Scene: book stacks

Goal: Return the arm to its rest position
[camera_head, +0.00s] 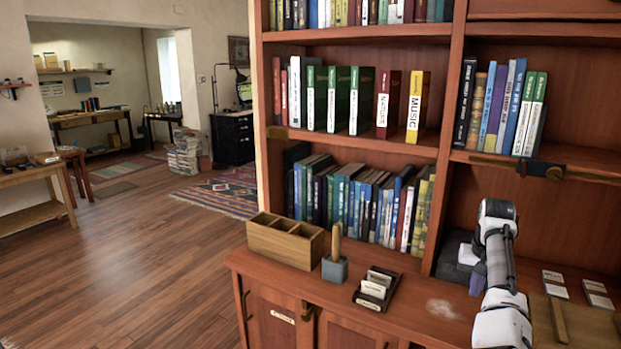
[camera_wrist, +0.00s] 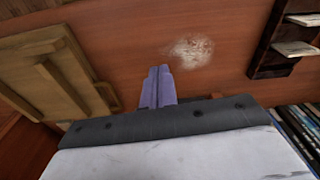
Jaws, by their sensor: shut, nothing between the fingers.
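My arm reaches in from the lower right in the head view, bent over the counter (camera_head: 417,318) of the bookcase. My gripper (camera_head: 477,285) hangs fingers down in front of the lower right bay, partly behind the arm. In the wrist view the two purple fingers of my gripper (camera_wrist: 158,72) are together with nothing between them. They show against the counter top, close to a pale smudge (camera_wrist: 189,52). How far the tips are above the counter I cannot tell.
A wooden divided box (camera_head: 285,240), a small grey pot (camera_head: 335,270) and a dark card holder (camera_head: 377,288) stand on the counter to the left. A wooden board (camera_head: 585,325) lies at the right, with cards behind it. Books fill the shelves above. Open floor (camera_head: 130,260) lies left.

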